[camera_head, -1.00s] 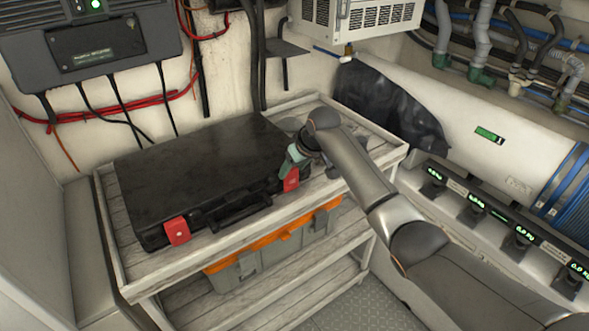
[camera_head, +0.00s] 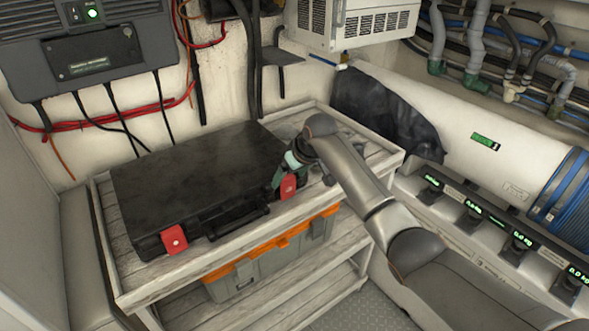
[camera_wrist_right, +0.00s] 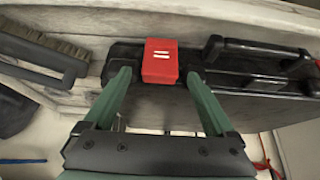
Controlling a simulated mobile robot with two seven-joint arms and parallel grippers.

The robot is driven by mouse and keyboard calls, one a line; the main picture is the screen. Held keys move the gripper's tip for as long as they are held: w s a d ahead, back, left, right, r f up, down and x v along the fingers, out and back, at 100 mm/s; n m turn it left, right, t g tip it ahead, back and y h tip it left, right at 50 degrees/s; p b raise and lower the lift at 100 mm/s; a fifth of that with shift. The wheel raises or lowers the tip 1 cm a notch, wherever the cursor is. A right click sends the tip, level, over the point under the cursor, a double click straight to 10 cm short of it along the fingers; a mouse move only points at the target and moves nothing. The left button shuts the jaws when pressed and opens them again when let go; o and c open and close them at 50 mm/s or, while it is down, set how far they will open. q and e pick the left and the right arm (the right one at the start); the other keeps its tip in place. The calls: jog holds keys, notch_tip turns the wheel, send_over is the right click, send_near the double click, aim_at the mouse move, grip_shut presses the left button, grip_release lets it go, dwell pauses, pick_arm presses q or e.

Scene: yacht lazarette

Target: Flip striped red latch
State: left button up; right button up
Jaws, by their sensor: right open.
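The striped red latch (camera_wrist_right: 160,66) shows two white stripes in the wrist view. It sits on the edge of a black case (camera_head: 200,175), near the case handle (camera_wrist_right: 255,48). In the head view it is the right-hand red latch (camera_head: 288,186). My right gripper (camera_wrist_right: 158,77) is open, with one green finger on each side of the latch; I cannot tell whether they touch it. In the head view this gripper (camera_head: 285,172) is at the case's right front corner, partly hidden by my arm. My left gripper is not in view.
A second red latch (camera_head: 173,239) with a light mark is on the case's left front. The case lies on a wooden shelf (camera_head: 130,285) with raised edges. A grey and orange toolbox (camera_head: 270,262) stands below. A brush (camera_wrist_right: 45,50) lies beside the case.

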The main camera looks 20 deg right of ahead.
jog(key=v, duration=1.2)
jog(key=shift+b, duration=0.45)
jog(key=shift+s+r, duration=0.1)
jog(key=s+a+f, duration=0.1)
jog(key=s+f, duration=1.3)
jog(key=f, duration=0.4)
jog(key=s+d+f+m+g+h, duration=0.1)
jog(key=s+d+f, duration=0.15)
jog(key=s, duration=0.95)
jog(key=s+d+f+m+g+h, duration=0.1)
jog(key=s+f, duration=0.2)
jog(key=s, duration=0.8)
jog(key=w+a+f+t+y, duration=0.1)
jog(key=w+a+f+t, duration=0.1)
jog(key=f, duration=0.3)
jog(key=w+a+f+t+y, duration=0.1)
jog(key=w+a+f+t, duration=0.1)
jog(key=f, duration=0.3)
jog(key=shift+a+f+t, duration=0.2)
jog(key=shift+f+t, duration=0.2)
jog(key=shift+t, duration=0.4)
jog(key=shift+w, duration=0.1)
